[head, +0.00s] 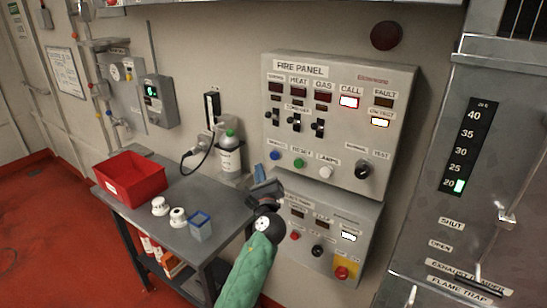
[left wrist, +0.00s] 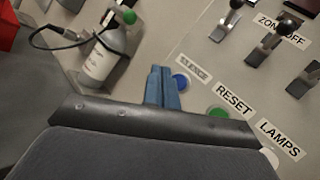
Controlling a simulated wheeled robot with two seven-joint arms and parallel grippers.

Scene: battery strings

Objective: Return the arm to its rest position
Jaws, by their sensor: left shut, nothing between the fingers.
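My left gripper (head: 262,178) is in front of the lower left part of the fire panel (head: 335,85). My arm, in a green sleeve, reaches up to it from the bottom of the head view. In the left wrist view its blue fingers (left wrist: 163,88) are shut together with nothing between them. The fingertips appear close beside the blue button (left wrist: 180,82); whether they touch it I cannot tell. The blue button also shows just above the gripper in the head view (head: 275,155). My right gripper is not in view.
A lower panel (head: 325,235) is close right of my arm. A metal cabinet (head: 475,170) stands at the right.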

